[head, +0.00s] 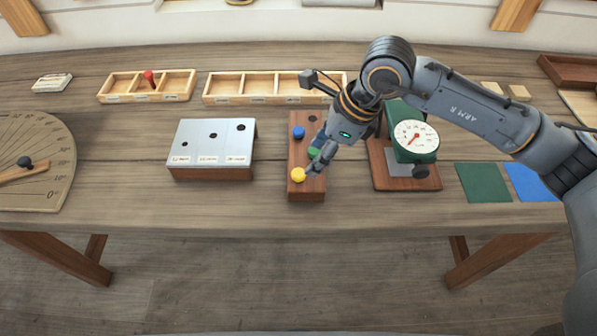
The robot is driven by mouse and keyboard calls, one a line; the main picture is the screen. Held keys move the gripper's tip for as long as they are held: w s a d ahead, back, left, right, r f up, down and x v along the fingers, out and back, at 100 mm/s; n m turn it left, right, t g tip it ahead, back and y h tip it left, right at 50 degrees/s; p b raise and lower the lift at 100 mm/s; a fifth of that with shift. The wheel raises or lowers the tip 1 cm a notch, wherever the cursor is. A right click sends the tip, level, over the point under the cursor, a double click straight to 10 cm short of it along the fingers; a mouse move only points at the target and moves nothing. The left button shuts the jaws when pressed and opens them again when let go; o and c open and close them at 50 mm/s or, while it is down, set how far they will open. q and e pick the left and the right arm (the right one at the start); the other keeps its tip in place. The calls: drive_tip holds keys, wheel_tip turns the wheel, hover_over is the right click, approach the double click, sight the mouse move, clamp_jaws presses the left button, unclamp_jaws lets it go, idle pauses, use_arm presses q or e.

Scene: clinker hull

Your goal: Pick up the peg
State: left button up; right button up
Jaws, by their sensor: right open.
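A red peg-like piece (149,78) with a rounded top stands in the middle compartment of the left wooden tray (119,98) at the back. My right gripper (312,171) is far to the right of it, low over a brown wooden block (307,194). It is open, with its fingers beside the yellow round button (298,174) on that block; I cannot tell whether they touch it. A blue button (298,132) and a partly hidden green button (313,153) are also on the block. My left gripper is not in view.
A metal-topped block with holes (213,146) stands left of the button block. A green dial scale (415,139) stands close to the right of my right gripper. A longer divided tray (238,88) lies behind. The front table strip is clear.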

sight(299, 172)
drive_tip(key=shift+x, duration=1.1)
drive_tip(key=shift+w+a+f, duration=0.15)
drive_tip(key=shift+f, duration=0.1)
drive_tip(key=p+x, duration=0.3)
drive_tip(key=x, duration=0.1)
drive_tip(key=shift+a, duration=0.2)
drive_tip(key=shift+w+a+f, duration=0.1)
drive_tip(key=shift+f, duration=0.4)
drive_tip(key=shift+c, duration=0.2)
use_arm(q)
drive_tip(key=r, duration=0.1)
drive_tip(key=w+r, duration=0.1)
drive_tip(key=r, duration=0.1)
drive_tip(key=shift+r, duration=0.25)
use_arm(e)
drive_tip(key=c, duration=0.9)
